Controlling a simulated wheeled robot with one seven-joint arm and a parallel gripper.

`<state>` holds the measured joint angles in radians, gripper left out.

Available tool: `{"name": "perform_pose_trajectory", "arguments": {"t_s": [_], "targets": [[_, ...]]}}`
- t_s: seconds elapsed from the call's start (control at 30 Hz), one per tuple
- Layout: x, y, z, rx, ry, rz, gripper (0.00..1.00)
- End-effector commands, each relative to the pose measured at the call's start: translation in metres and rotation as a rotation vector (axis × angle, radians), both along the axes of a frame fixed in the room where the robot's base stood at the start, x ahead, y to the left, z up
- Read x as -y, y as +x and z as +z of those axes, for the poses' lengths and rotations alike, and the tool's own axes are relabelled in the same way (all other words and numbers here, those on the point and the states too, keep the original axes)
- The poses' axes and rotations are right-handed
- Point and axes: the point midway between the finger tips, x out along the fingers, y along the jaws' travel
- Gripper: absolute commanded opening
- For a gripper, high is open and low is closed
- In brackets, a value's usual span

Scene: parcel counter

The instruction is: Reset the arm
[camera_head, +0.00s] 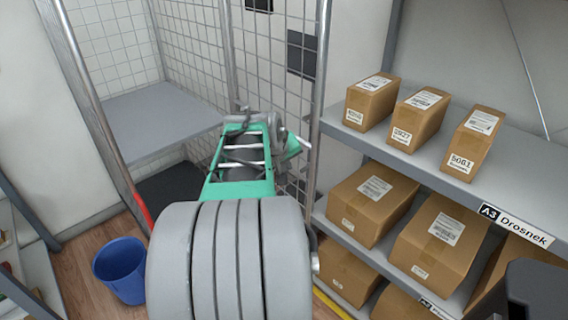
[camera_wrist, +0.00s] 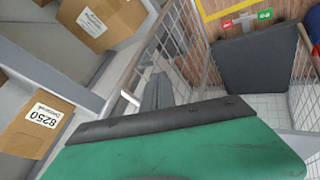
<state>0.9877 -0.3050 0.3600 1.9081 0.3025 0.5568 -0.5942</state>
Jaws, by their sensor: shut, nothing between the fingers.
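My arm (camera_head: 240,165) reaches forward in the head view, with a large grey ribbed part close to the camera and a green link beyond it. In the wrist view, my gripper (camera_wrist: 158,90) shows as grey fingers past a dark edge and a green body part. The fingers are shut with nothing between them. In the head view the fingertips are hard to make out against the wire mesh.
A wire-mesh cage cart (camera_head: 185,127) with a grey shelf stands ahead, close to my arm. A grey rack (camera_head: 400,175) on the right holds several cardboard boxes (camera_head: 417,118). A blue bin (camera_head: 121,270) stands on the wooden floor at lower left.

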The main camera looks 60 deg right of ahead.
Motion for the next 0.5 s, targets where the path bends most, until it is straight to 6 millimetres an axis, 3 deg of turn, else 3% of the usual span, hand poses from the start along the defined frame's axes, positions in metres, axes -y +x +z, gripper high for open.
{"name": "perform_pose_trajectory", "arguments": {"t_s": [0.17,0.27,0.37,0.5], "targets": [[-0.01,0.008,0.007,0.006,0.008,0.017,0.0],[-0.043,0.04,0.022,0.03,0.042,0.082,0.0],[-0.109,0.085,0.042,0.06,0.11,0.19,0.0],[-0.224,0.128,0.066,0.079,0.234,0.361,0.0]]}}
